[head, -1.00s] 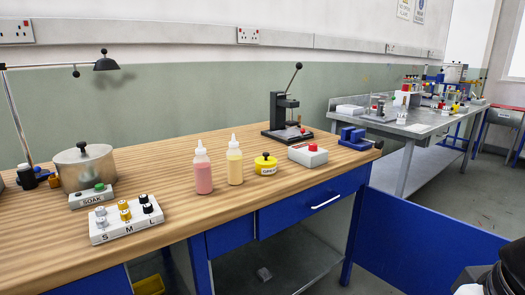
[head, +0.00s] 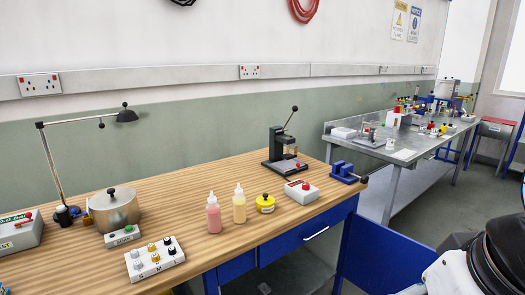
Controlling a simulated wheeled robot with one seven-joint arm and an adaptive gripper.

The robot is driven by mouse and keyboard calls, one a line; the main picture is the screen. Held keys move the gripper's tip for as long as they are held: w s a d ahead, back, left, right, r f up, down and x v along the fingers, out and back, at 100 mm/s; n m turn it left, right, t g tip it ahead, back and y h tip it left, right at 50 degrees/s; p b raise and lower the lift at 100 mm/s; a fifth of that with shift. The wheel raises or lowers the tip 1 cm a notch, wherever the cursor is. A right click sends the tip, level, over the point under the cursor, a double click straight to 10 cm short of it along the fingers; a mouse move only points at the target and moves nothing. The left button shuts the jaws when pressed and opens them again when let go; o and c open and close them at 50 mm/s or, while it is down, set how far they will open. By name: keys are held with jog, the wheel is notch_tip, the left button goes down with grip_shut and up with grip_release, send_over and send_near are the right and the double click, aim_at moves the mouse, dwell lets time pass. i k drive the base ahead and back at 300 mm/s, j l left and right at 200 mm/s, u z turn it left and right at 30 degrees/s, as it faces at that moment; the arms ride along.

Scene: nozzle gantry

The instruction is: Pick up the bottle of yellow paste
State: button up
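The bottle of yellow paste (head: 239,205) stands upright on the wooden workbench (head: 160,187), with a pale nozzle tip on top. A similar bottle of pink paste (head: 214,214) stands just to its left. A round yellow pot with a black knob (head: 265,204) sits just to its right. Part of my arm shows at the lower right, well away from the bottles. My gripper's fingers are not in view.
A white box with a red button (head: 302,191), a black lever press (head: 284,155) and a blue vise (head: 344,172) stand to the right. A nozzle block (head: 155,260) and a metal pot (head: 114,210) stand left. A metal table (head: 400,142) lies beyond.

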aim_at(238, 199)
jog(key=i+j, duration=0.15)
jog(key=i, duration=0.55)
jog(key=i+j, duration=0.2)
jog(key=i, duration=0.55)
jog(key=u, duration=0.05)
